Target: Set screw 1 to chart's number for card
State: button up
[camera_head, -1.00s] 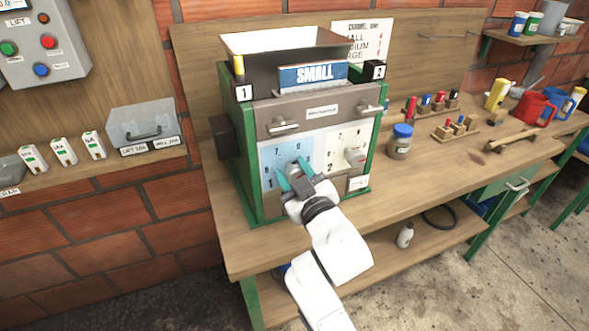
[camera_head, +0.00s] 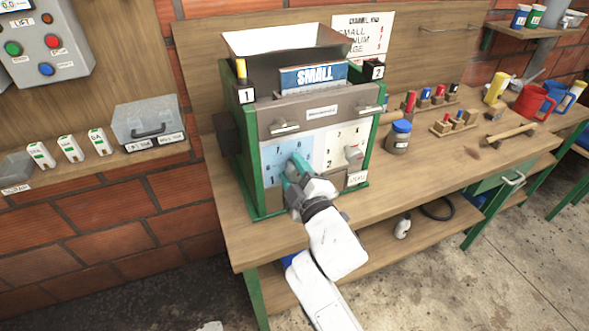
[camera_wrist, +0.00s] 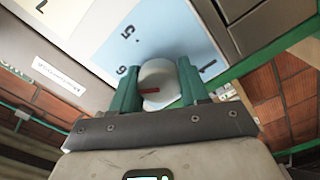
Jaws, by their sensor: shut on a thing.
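The pulper (camera_head: 322,112) is a green and grey box on the bench. A blue card reading SMALL (camera_head: 314,76) stands at its top. Screw 1's blue dial face (camera_head: 273,162) is on the left of its front, below the black 1 label (camera_head: 246,96). My gripper (camera_head: 293,168) is shut on a pale round knob at this dial. In the wrist view the knob (camera_wrist: 160,72) has a red pointer mark and sits between my teal fingers (camera_wrist: 158,88). Dial numbers 5 and 6 show beside it. The chart (camera_head: 362,38) hangs behind; its red numbers are too small to read.
The white right-hand dial (camera_head: 335,143) has its own knob (camera_head: 354,152). A blue-lidded jar (camera_head: 399,137) stands right of the pulper. Wooden holders with small parts, a red jug (camera_head: 530,102) and a mallet (camera_head: 511,134) lie farther right. Clear bench top lies in front of the jar.

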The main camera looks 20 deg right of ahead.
jog(key=shift+a+r, duration=0.2)
jog(key=shift+r, duration=0.05)
jog(key=o, duration=0.8)
jog(key=shift+c, duration=0.2)
jog(key=shift+o, duration=1.4)
jog(key=shift+f, duration=0.15)
jog(key=shift+d, duration=0.1)
jog(key=s+b, duration=0.1)
jog(key=s, duration=0.9)
jog(key=shift+s, duration=0.4)
